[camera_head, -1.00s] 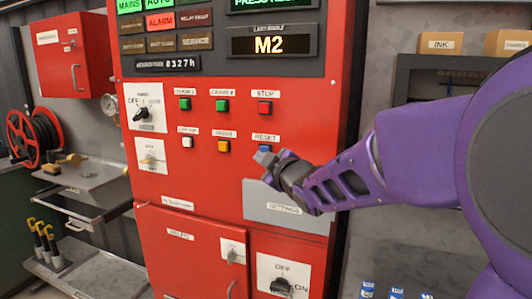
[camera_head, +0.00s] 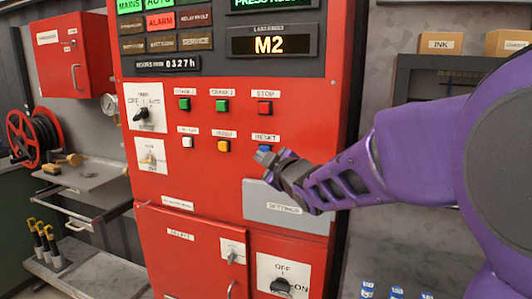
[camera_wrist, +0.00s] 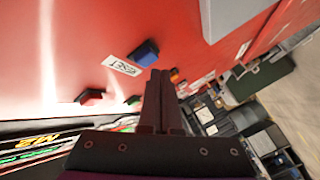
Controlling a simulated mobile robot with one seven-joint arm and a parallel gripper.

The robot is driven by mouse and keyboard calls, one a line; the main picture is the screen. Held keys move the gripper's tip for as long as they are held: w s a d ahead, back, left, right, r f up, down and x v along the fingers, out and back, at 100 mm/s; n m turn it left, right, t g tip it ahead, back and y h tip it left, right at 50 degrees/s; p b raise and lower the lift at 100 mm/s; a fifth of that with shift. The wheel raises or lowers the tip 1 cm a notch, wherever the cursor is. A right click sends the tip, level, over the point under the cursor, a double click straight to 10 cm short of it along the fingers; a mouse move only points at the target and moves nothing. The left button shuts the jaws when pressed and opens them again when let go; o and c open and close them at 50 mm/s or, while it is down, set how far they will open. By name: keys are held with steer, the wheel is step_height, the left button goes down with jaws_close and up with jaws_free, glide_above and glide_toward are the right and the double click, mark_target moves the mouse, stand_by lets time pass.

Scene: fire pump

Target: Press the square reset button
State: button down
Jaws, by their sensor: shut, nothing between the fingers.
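The square blue reset button (camera_wrist: 145,52) shows in the wrist view, on the red panel beside its RESET label (camera_wrist: 122,65). In the head view the blue button (camera_head: 264,148) is partly covered by my gripper (camera_head: 262,156), just below the RESET label. In the wrist view my gripper (camera_wrist: 160,76) is shut and empty. Its tips appear close beside the button; I cannot tell whether they touch it.
A red stop button (camera_head: 265,107) sits above, green buttons (camera_head: 222,105) and a yellow button (camera_head: 223,146) to the left. A grey settings plate (camera_head: 286,205) lies below. A rotary switch (camera_head: 282,286) is lower down. A shelf (camera_head: 435,85) stands at the right.

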steer(key=shift+w+d, duration=0.15)
steer(key=shift+w, duration=0.2)
steer(key=shift+w+d, duration=0.2)
steer(key=shift+w, duration=0.25)
stand_by(0.7)
steer(key=shift+s, duration=0.1)
steer(key=shift+s+a+b, duration=0.35)
steer(key=shift+s+b, duration=0.2)
steer(key=shift+s, duration=0.2)
steer(key=shift+s+f, duration=0.1)
